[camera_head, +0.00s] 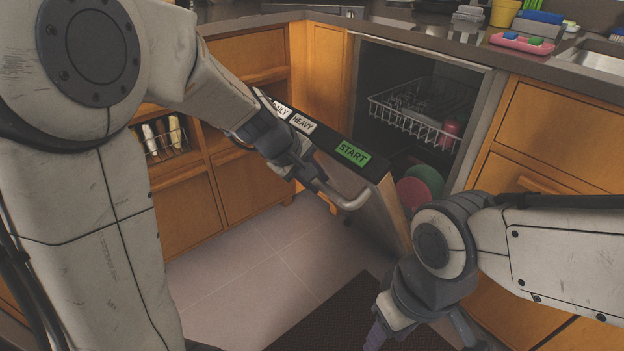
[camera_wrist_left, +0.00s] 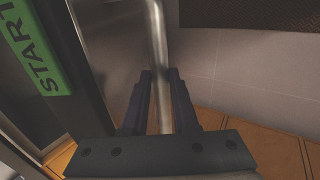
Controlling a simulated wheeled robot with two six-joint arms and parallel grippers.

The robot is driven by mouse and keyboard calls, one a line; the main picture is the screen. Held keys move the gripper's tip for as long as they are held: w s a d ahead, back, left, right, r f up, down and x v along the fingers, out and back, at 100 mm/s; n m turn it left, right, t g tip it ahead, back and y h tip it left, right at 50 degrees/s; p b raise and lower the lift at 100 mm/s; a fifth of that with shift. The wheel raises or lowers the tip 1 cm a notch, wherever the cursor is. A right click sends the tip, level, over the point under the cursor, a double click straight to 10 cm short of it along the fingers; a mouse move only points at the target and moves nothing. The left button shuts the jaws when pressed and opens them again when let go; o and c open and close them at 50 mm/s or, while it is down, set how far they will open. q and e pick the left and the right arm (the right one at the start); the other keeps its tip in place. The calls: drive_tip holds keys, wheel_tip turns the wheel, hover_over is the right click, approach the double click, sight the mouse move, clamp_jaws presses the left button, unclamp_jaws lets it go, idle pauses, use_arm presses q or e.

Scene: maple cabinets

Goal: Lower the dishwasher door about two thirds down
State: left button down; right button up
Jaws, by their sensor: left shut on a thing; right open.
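The dishwasher door (camera_head: 378,197) is partly open and tilted out from the dishwasher (camera_head: 362,75). Its dark top edge carries white labels and a green START label (camera_head: 353,153). My left gripper (camera_head: 312,180) is shut on the door's metal bar handle (camera_head: 350,203). In the left wrist view its fingers (camera_wrist_left: 159,73) sit on either side of the handle (camera_wrist_left: 156,32). My right gripper (camera_head: 420,330) is open and empty, pointing down at the lower right, in front of the right cabinets. My right arm hides part of the door's lower right side.
Inside the dishwasher are a white wire rack (camera_head: 412,121), a red cup (camera_head: 450,132), and green (camera_head: 427,178) and pink plates. A dark mat (camera_head: 335,318) lies on the tiled floor (camera_head: 245,262). Wooden cabinets (camera_head: 545,135) flank the opening. The counter above holds a pink tray (camera_head: 520,45).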

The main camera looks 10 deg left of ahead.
use_arm(q)
drive_tip(key=shift+f, duration=0.1)
drive_tip(key=c, duration=0.7)
unclamp_jaws()
drive_tip(key=p+v, duration=0.4)
drive_tip(key=v, duration=0.6)
drive_tip(key=shift+s+a+p, duration=0.15)
drive_tip(key=shift+a+p, duration=0.05)
drive_tip(key=shift+p, duration=0.1)
